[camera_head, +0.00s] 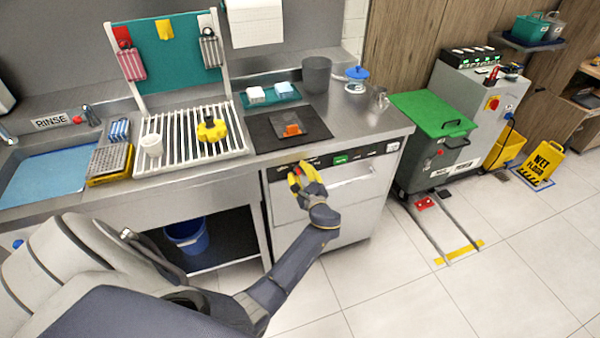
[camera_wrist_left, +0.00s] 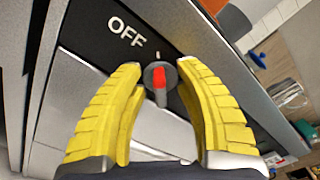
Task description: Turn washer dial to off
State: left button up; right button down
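The washer dial (camera_wrist_left: 160,80) is a round dark knob with a red bar, on the black control panel of the washer. In the left wrist view the red bar stands about upright, in line with a small pale tick just above it. White "OFF" lettering (camera_wrist_left: 127,32) is up and left of the dial. My left gripper (camera_head: 303,176) is at the panel's left end, its yellow fingers apart on either side of the dial. Whether the fingertips touch it I cannot tell. In the head view the gripper mostly hides the dial. My right gripper is not in view.
The washer front (camera_head: 352,205) stands under the steel counter, whose front edge is just above my gripper. A green-lit display (camera_head: 341,159) is on the panel to the right. A blue bucket (camera_head: 187,236) stands on the open shelf left. The floor ahead of the washer is clear.

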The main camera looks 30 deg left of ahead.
pick_arm(q)
jog(key=v, duration=1.2)
dwell(0.3)
